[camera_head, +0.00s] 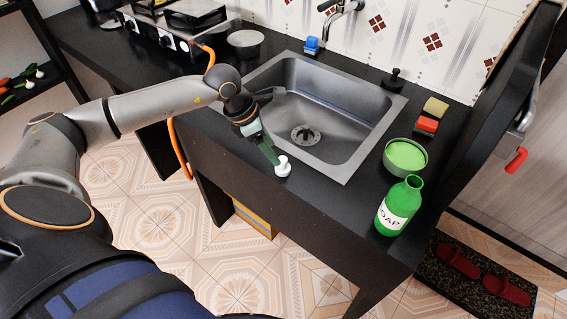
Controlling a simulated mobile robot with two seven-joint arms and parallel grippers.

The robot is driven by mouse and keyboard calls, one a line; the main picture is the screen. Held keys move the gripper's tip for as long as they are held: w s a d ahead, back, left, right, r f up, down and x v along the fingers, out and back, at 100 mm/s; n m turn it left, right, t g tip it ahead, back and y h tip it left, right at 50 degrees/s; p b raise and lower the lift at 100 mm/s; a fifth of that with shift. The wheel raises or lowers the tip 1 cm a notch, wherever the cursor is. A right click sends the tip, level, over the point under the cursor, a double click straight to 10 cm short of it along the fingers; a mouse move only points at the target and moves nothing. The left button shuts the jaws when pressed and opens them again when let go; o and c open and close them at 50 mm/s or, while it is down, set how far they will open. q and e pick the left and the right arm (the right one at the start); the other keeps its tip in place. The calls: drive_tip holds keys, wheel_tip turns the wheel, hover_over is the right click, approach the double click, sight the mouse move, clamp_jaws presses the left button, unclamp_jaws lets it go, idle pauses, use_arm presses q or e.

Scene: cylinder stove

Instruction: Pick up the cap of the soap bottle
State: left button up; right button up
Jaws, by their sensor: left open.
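The green soap bottle (398,208) stands upright near the front right corner of the black counter, its label reading SOAP in part and its neck uncapped. A small white cap (283,167), with a pump-like shape, sits apart from it on the counter's front strip before the sink. My left gripper (274,132) is open above the counter at the sink's near left. One finger points down and its tip is close beside the cap; I cannot tell whether they touch. My right gripper is not in view.
The steel sink (310,105) lies just behind the cap. A green bowl (405,155), a red sponge (427,124) and a yellow sponge (435,107) are at right. A stove (178,22) stands at back left. The counter between cap and bottle is clear.

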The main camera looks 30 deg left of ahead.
sight(282, 159)
use_arm(q)
drive_tip(key=shift+w+p+x, duration=0.15)
drive_tip(key=shift+p+x, duration=0.05)
drive_tip(key=shift+x, duration=1.4)
drive_tip(key=shift+w+p+x, duration=0.2)
drive_tip(key=shift+x, duration=1.35)
drive_tip(key=shift+d+r, duration=0.1)
drive_tip(key=shift+d, duration=0.05)
drive_tip(key=shift+c, duration=0.2)
clamp_jaws()
